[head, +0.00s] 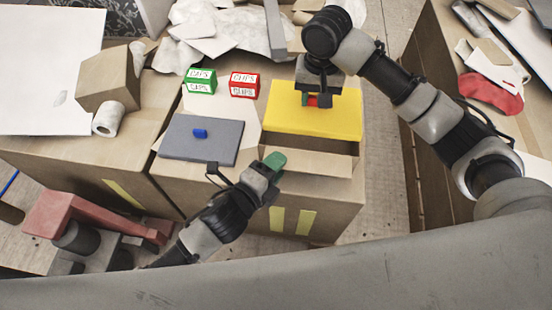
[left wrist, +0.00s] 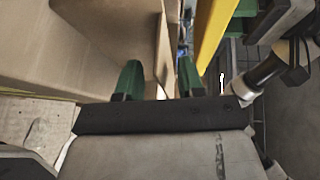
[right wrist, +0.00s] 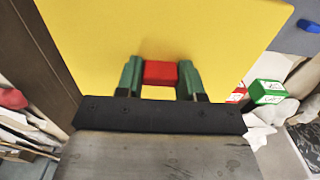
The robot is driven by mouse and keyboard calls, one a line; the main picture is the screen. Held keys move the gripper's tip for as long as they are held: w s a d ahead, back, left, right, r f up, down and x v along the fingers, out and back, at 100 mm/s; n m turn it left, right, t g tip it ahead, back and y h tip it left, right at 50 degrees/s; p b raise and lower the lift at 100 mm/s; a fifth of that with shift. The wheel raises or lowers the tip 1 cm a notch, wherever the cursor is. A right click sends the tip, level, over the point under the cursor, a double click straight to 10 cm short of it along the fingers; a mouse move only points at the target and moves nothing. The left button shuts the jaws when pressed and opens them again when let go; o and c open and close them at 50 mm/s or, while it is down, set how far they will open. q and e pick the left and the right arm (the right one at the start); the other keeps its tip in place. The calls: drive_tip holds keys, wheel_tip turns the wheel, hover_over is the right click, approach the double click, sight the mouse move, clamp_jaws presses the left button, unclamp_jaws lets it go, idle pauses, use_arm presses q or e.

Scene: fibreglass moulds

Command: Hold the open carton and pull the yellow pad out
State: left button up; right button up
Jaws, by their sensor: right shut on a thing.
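The yellow pad (head: 285,122) is at the open carton (head: 335,163), covering the back of its opening; whether it is clear of the carton I cannot tell. My right gripper (head: 318,101) is shut on the pad's red grip block (right wrist: 160,73), with its green fingers (right wrist: 160,78) on both sides. My left gripper (head: 273,163) is at the carton's left front corner. In the left wrist view its fingers (left wrist: 159,80) stand apart, with a cardboard wall (left wrist: 163,50) between them and gaps showing. The yellow pad's edge (left wrist: 212,35) shows beyond.
A grey panel (head: 190,145) with a blue block (head: 200,133) lies left of the carton. A green box (head: 200,82) and a red box (head: 244,85) labelled clips stand behind. Another table (head: 535,120) is at the right. Scraps and white sheets clutter the back.

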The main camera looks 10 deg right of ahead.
use_arm(q)
drive_tip(key=s+a, duration=0.2)
drive_tip(key=s, duration=0.5)
idle(0.4)
idle(0.4)
